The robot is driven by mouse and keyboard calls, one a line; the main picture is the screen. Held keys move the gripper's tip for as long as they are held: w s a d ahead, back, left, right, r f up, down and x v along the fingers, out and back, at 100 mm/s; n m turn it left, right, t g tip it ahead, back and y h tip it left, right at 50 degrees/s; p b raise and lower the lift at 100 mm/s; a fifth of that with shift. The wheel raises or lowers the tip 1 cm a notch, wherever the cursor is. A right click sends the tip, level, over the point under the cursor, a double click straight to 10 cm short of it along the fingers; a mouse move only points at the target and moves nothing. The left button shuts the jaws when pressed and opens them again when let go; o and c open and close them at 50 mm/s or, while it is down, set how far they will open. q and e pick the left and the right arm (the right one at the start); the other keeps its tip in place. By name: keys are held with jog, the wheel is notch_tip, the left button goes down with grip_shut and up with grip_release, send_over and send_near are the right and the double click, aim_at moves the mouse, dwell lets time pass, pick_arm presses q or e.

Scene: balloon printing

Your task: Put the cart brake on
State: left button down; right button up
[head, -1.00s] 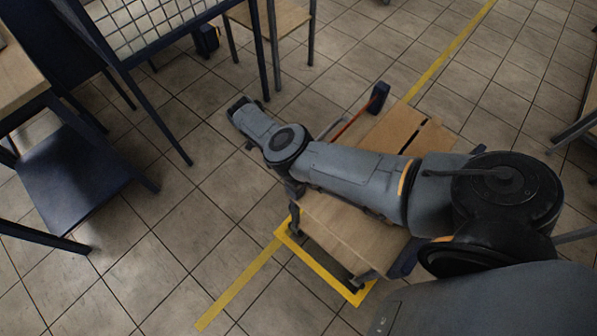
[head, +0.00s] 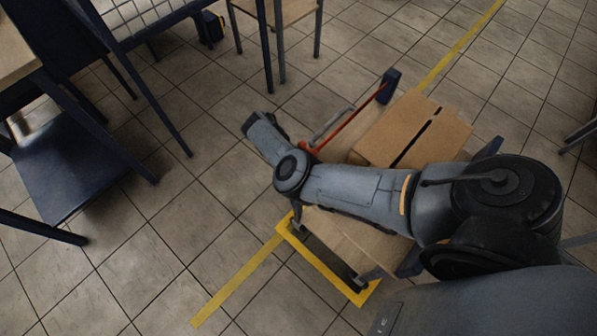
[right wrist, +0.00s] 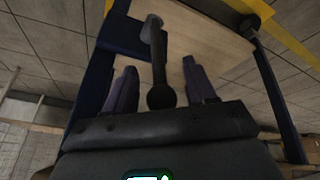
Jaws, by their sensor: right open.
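The cart has a wooden deck (head: 345,236) and a blue frame; it stands by a yellow floor outline in the head view. My right arm lies across it and hides its middle. In the right wrist view a dark lever (right wrist: 157,52) with a lighter tip and a round near end stands beside the cart's wooden surface (right wrist: 205,45); it looks like the brake lever. My right gripper (right wrist: 159,66) is open, with one purple-grey finger on each side of the lever. I cannot tell whether either finger touches it. My left gripper is not in view.
A cardboard box (head: 416,128) sits on the cart, beside a red bar (head: 350,130) and a blue post end (head: 389,86). A blue-framed table or rack (head: 80,160) is at the left, with a stool (head: 285,12) behind. Tiled floor (head: 200,215) is open to the cart's left.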

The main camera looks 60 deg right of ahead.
grip_shut()
jog(key=a+h+b, duration=0.1)
jog(key=a+h, duration=0.1)
jog(key=a+g+h+b, duration=0.1)
jog(key=h, duration=0.1)
jog(key=shift+w+a+m+b, duration=0.1)
jog(key=shift+w+m+b, duration=0.2)
jog(key=shift+w+m, duration=0.1)
jog(key=shift+f, duration=0.1)
jog(key=shift+c, duration=0.9)
grip_release()
jog(key=shift+o, duration=0.9)
